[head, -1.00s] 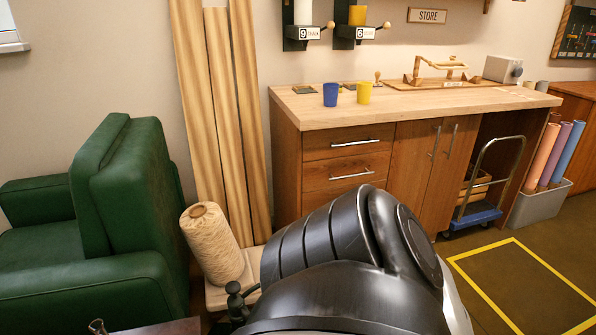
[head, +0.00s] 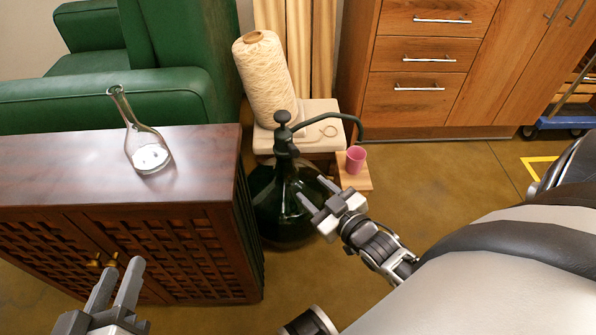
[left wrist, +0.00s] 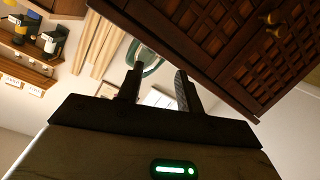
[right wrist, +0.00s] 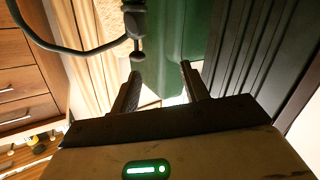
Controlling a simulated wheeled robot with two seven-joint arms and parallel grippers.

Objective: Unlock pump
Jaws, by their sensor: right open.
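The pump (head: 284,135) is a dark fitting with a round knob on top of a dark green glass demijohn (head: 275,205). Its curved spout (head: 345,118) reaches right, above a pink cup (head: 355,159). My right gripper (head: 316,191) is open and empty, in front of the demijohn in the head view. In the right wrist view, the pump (right wrist: 134,22) hangs into the top, above the open fingers (right wrist: 160,70), apart from them. My left gripper (head: 123,267) is open and empty, in front of the cabinet. Any lock detail is too small to tell.
A dark wooden cabinet (head: 60,190) with a glass flask (head: 146,150) on top stands left of the demijohn. A twine spool (head: 264,80) stands on a pale stool behind. The cup sits on a small wooden stand (head: 352,181).

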